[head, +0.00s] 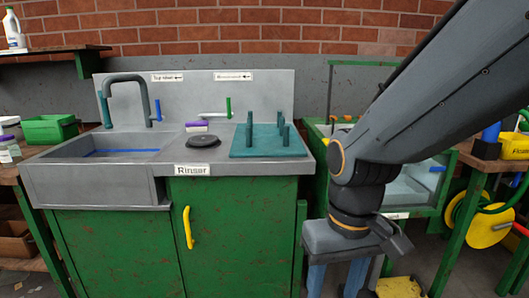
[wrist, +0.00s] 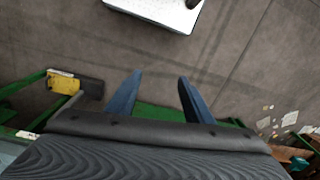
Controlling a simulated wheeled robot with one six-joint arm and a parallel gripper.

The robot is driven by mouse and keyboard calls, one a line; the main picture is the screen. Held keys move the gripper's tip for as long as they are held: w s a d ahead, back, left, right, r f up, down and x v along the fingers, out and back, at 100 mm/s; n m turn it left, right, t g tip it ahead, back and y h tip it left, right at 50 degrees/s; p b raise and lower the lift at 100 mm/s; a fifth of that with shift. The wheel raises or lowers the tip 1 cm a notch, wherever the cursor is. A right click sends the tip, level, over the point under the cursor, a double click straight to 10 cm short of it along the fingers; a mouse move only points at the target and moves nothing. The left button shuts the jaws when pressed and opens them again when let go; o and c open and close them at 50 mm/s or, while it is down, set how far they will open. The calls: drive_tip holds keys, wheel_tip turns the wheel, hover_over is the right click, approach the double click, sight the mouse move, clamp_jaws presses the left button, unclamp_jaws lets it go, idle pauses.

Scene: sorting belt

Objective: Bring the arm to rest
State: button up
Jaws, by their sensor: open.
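My gripper (head: 337,281) hangs at the end of my dark arm, pointing down, in front of the green counter. Its two blue fingers are spread apart. The wrist view shows the same gripper (wrist: 158,80) open, with nothing between the fingers. The lower ends of the fingers are cut off by the bottom edge of the head view.
A green cabinet (head: 231,230) with a yellow handle carries the grey sink (head: 95,185) and a teal peg mat (head: 267,142). A second basin (head: 405,190) stands behind my arm. A yellow hose reel (head: 480,222) is at right. A white-topped object (wrist: 165,10) shows in the wrist view.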

drive_tip(key=d+r+m+p, duration=0.2)
drive_tip(key=d+r+p, duration=0.5)
drive_tip(key=p, duration=0.6)
drive_tip(key=shift+s+d+r, duration=0.25)
drive_tip(key=shift+r, duration=0.2)
drive_tip(key=shift+c, duration=0.2)
idle(1.0)
